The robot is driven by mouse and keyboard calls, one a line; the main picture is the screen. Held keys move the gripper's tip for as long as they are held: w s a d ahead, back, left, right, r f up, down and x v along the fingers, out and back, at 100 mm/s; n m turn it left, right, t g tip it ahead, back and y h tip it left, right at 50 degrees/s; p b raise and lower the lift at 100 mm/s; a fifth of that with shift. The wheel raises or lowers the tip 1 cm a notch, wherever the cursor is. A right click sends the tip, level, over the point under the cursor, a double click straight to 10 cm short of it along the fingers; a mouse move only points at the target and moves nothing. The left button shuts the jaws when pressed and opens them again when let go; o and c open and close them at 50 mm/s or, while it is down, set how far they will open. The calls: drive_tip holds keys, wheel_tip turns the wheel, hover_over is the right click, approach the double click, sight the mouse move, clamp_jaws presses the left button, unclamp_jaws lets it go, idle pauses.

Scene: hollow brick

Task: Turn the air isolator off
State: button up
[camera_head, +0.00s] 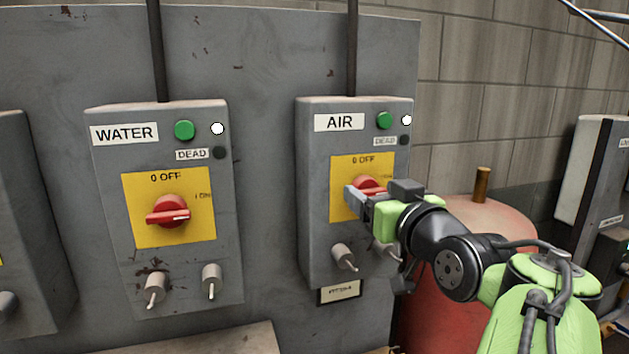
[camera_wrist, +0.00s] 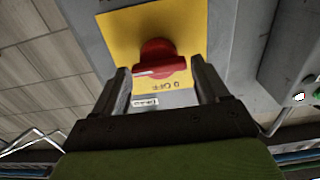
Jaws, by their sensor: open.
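The AIR isolator is a grey box (camera_head: 315,200) on the panel, with a yellow plate (camera_head: 344,200) marked "0 OFF" and "I ON". Its red rotary switch (camera_head: 368,185) is partly hidden by my gripper (camera_head: 376,195) in the head view. In the wrist view, which is upside down, the red switch (camera_wrist: 158,56) lies between the spread fingertips of my gripper (camera_wrist: 160,68). The switch's white mark runs across, in line with the "I ON" side. My gripper is open; I cannot tell whether either finger touches the switch.
The WATER isolator (camera_head: 105,230) with its own red switch (camera_head: 168,212) is on the left. Two metal toggles stick out under the AIR plate, the left one (camera_head: 344,257) clear of my gripper. A red tank (camera_head: 430,310) stands to the right, behind my arm.

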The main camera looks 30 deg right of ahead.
drive_tip(key=shift+x, duration=0.75)
drive_tip(key=shift+s, duration=0.1)
drive_tip(key=shift+c, duration=0.8)
drive_tip(key=c, duration=0.5)
drive_tip(key=shift+f+b, duration=0.1)
drive_tip(key=shift+b, duration=0.3)
drive_tip(key=shift+a+f+n+b, duration=0.1)
drive_tip(key=shift+f+n+b, duration=0.05)
drive_tip(key=shift+n+b, duration=3.8)
drive_tip(key=shift+a+f+n+b, duration=0.1)
drive_tip(key=shift+n+b, duration=2.85)
drive_tip(key=shift+n, duration=2)
